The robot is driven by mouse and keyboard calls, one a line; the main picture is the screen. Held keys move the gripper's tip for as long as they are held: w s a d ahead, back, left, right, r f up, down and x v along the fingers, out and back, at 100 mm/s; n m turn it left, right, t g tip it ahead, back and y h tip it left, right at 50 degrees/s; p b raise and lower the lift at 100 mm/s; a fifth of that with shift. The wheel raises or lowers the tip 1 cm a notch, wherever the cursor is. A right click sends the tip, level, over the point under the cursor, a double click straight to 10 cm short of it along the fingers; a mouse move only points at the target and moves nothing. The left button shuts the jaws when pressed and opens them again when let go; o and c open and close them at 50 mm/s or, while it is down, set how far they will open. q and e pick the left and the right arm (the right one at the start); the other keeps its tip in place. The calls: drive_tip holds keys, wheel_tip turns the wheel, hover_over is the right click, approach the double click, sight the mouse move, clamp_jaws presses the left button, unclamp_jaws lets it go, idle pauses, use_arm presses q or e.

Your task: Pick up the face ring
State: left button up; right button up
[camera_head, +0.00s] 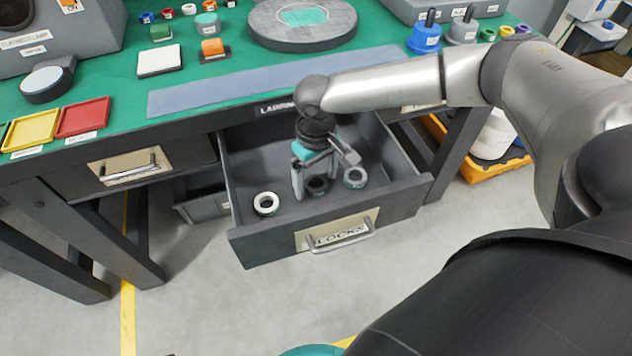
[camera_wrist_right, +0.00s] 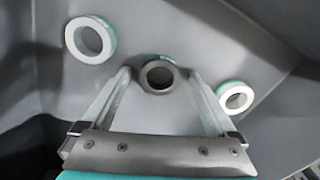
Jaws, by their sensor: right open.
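Three rings lie in the open drawer (camera_head: 275,243): a white ring (camera_head: 258,205) at left, a dark ring (camera_head: 317,193) in the middle and a grey ring (camera_head: 364,182) at right. No readable label shows which is the face ring. My right gripper (camera_head: 316,187) points down into the drawer, open. In the right wrist view my right gripper (camera_wrist_right: 159,75) has its two fingers on either side of the dark ring (camera_wrist_right: 158,91), with nothing clamped. There the grey ring (camera_wrist_right: 69,38) is upper left and the white ring (camera_wrist_right: 226,103) is right. My left gripper is out of view.
The drawer's walls surround the rings closely. Above it is the green bench top (camera_head: 120,95), with red (camera_head: 82,118) and yellow (camera_head: 32,130) trays, a round grey plate (camera_head: 265,35) and small parts. A closed drawer (camera_head: 125,170) is at left.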

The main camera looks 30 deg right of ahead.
drive_tip(key=shift+c, duration=0.3)
drive_tip(key=c, duration=1.4)
drive_tip(key=shift+r, duration=0.1)
